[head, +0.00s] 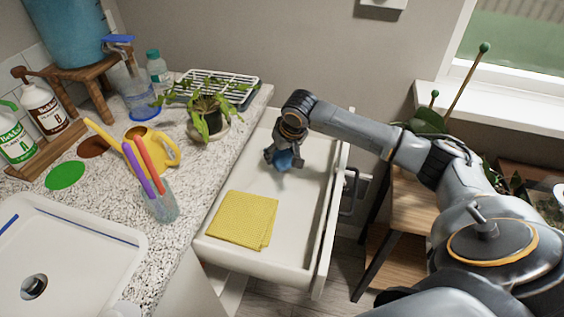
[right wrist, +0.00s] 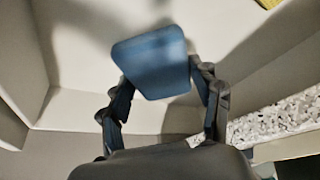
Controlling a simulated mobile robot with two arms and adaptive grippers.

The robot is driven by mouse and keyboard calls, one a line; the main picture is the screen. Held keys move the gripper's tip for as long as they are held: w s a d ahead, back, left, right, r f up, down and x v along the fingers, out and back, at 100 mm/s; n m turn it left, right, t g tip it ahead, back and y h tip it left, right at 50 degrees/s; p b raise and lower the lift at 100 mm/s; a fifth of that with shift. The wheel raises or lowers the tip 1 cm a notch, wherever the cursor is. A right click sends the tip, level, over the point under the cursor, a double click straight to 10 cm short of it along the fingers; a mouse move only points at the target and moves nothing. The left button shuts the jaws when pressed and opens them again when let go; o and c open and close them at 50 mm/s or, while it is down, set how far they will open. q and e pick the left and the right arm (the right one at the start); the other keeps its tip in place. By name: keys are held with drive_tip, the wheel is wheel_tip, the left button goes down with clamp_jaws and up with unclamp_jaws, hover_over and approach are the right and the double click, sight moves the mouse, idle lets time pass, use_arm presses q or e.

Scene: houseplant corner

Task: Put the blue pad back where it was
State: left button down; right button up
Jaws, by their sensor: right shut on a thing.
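The blue pad (head: 286,161) is in my right gripper (head: 283,158), inside the open white drawer (head: 262,264), toward its far end. In the right wrist view the pad (right wrist: 152,62) is a flat piece with rounded corners, tilted between the two fingers of my right gripper (right wrist: 163,88), which is shut on it. A soft shadow shows on the white surface beyond the pad. I cannot tell whether the pad touches the drawer floor. My left gripper is not in view.
A folded yellow cloth (head: 243,220) lies in the drawer's near part. On the speckled counter stand a yellow watering can (head: 158,148), a potted plant (head: 207,112) and a glass of pens (head: 160,207). Green (head: 65,175) and brown (head: 93,146) discs lie to the left. A wooden stand (head: 412,205) is right of the drawer.

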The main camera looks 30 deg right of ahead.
sight(282, 154)
drive_tip(key=w+f, duration=0.1)
drive_tip(key=w+d+f, duration=0.1)
drive_tip(key=shift+d+f, duration=0.2)
drive_tip(key=shift+f, duration=0.15)
drive_tip(key=shift+w+d+f, duration=0.1)
drive_tip(key=shift+w+f, duration=0.05)
drive_tip(key=shift+f, duration=1.65)
drive_tip(key=shift+f, duration=0.1)
drive_tip(key=o, duration=1)
drive_tip(key=shift+r, duration=0.4)
drive_tip(key=v, duration=1.1)
drive_tip(key=shift+s+r+p, duration=0.2)
drive_tip(key=shift+r+p, duration=0.05)
drive_tip(key=shift+p, duration=0.15)
